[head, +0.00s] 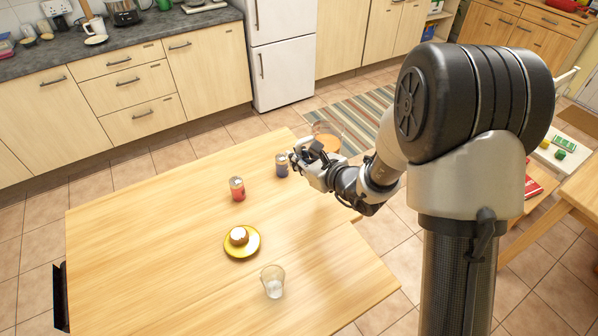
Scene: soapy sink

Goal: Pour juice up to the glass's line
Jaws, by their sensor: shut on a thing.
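A clear jug with orange juice (329,144) is at the table's far right corner, partly hidden behind my gripper. My gripper (304,154) is shut, apparently on the jug's near side; the exact contact is hidden. A clear glass (273,283) stands upright near the table's front edge. It looks empty of juice, with a whitish lower part; its line is too small to make out.
A blue can (281,165) stands just left of my gripper, and a red can (237,189) stands farther left. A yellow plate (242,255) with a small round brown-and-white item lies between the red can and the glass. The wooden table's left side (130,240) is clear.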

